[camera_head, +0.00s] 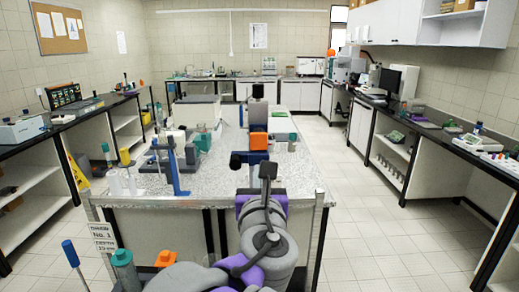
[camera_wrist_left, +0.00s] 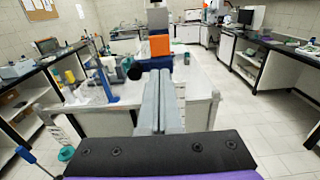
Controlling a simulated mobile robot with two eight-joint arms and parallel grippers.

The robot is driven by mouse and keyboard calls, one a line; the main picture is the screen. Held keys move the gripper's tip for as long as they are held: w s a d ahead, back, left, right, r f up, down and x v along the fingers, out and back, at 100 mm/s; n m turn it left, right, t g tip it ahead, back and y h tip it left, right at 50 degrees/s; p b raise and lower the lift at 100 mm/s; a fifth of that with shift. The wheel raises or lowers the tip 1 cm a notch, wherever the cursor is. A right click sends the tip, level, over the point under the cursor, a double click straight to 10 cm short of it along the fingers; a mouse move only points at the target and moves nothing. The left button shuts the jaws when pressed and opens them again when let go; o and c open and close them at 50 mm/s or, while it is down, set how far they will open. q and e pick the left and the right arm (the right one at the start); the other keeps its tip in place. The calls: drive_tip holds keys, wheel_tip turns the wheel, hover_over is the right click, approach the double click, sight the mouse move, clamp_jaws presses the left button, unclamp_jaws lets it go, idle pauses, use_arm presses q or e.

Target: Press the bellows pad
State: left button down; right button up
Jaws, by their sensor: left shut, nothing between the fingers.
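My left gripper (camera_wrist_left: 161,78) is shut and empty in the wrist view, its two grey fingers side by side and pointing ahead. In the head view my arm hides the fingers. Beyond the tips stands an upright device with an orange block (camera_wrist_left: 159,45) on blue parts; the head view also shows this orange block (camera_head: 258,141), below a dark grey upper part (camera_head: 258,110). A round black knob (camera_wrist_left: 135,70) appears just left of the fingertips; contact cannot be told. I cannot tell for certain which part is the bellows pad. My right gripper is not in view.
The speckled bench (camera_head: 215,181) holds a blue stand (camera_head: 175,165) and other apparatus left of the device. A sign (camera_head: 103,238) and a blue-handled tool (camera_head: 70,254) are at lower left. Side counters line both walls. The tiled floor (camera_head: 370,220) at right is clear.

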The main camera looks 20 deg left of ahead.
sight(258, 142)
use_arm(q)
drive_tip(key=p+x, duration=0.1)
drive_tip(key=x, duration=1.3)
drive_tip(key=shift+f+p, duration=0.1)
drive_tip(key=shift+p, duration=0.2)
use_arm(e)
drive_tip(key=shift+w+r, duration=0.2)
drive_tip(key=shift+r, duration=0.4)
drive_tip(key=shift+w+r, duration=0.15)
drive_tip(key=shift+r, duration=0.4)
use_arm(q)
drive_tip(key=shift+w+a+r+p, duration=0.25)
drive_tip(key=shift+w+p, duration=0.15)
drive_tip(key=shift+w, duration=0.45)
drive_tip(key=shift+f, duration=0.15)
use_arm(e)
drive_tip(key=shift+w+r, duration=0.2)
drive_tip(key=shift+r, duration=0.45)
use_arm(q)
drive_tip(key=shift+s, duration=0.1)
